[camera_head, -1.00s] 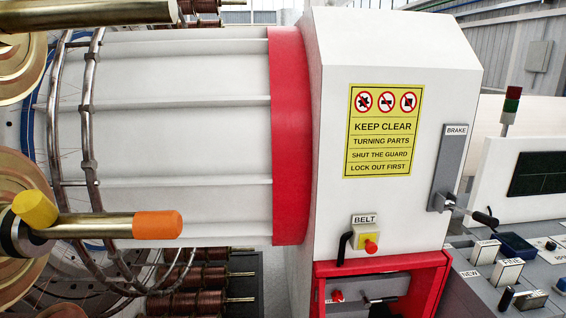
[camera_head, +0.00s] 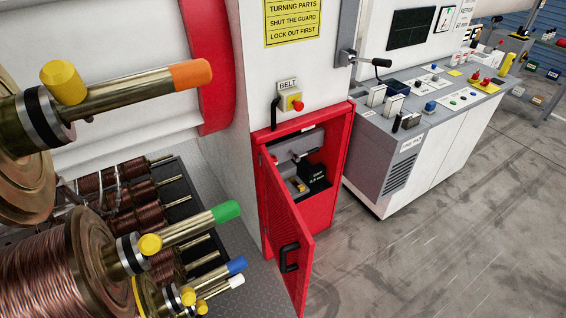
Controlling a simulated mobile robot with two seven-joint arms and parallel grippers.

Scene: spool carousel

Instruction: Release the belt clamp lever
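A red cabinet (camera_head: 349,150) stands at the base of the white machine housing, with its red door (camera_head: 281,220) swung open. Inside is a small lever with a dark handle (camera_head: 307,154); I cannot tell for sure whether this is the belt clamp lever. A black box (camera_head: 313,178) with small white lettering sits below it. Neither of my grippers is in view.
Spool shafts with orange (camera_head: 190,74) and green (camera_head: 225,211) tips jut out at the left. A brake lever (camera_head: 365,61) sticks out right of the housing. A control console (camera_head: 400,165) stands at the right. The grey floor (camera_head: 430,250) in front is clear.

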